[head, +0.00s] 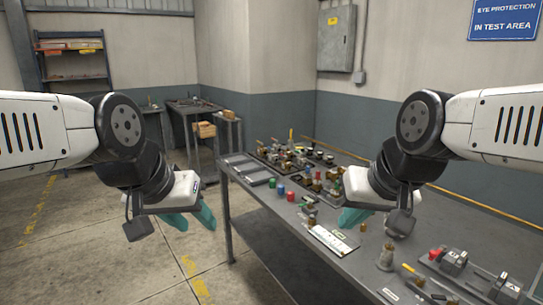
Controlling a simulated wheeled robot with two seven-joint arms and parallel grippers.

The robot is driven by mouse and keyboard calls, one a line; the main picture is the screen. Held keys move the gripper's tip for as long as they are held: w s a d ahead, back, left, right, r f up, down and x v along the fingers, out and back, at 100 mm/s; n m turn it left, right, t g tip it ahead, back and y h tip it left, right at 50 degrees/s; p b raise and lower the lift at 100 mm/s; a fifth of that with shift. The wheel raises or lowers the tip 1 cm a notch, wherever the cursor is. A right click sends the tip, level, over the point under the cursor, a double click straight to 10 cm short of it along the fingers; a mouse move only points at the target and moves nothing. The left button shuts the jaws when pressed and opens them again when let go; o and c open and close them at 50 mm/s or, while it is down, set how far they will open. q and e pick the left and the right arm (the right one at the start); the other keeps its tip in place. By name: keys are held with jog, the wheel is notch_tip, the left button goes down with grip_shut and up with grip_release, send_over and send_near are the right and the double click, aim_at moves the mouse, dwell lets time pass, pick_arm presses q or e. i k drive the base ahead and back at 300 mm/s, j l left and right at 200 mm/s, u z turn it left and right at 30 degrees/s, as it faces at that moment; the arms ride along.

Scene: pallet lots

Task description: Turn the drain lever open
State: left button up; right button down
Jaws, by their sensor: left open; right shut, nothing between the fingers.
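The workbench (262,213) runs along the wall and carries many small fittings and valve-like parts. I cannot tell which of them is the drain lever; the parts are too small. My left gripper (192,219) has teal fingers spread apart and empty, over the floor left of the bench. My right gripper (350,218) has its teal fingers shut with nothing visible in them, above the bench beside a white labelled plate (331,239). It hides part of the bench top behind it.
A group of brass and dark fittings (290,155) covers the far bench. Red-topped grey devices (453,262) and a metal cylinder (386,257) stand near right. A shelf rack (70,50), a side table (190,105) and a wall cabinet (336,38) are behind. The left floor is clear.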

aim_at(421, 277)
jog(key=i+j+z, duration=0.45)
jog(key=i, duration=0.15)
jog(key=i+j+z, duration=0.45)
jog(key=z, duration=0.4)
jog(key=l+z, duration=0.1)
jog(key=z, duration=0.25)
jog(key=l+z, duration=0.1)
jog(key=z, duration=0.65)
jog(key=k+z, duration=0.2)
jog(key=z, duration=0.15)
jog(key=k+j+z, duration=0.1)
jog(key=z, duration=0.2)
jog(key=k, duration=0.1)
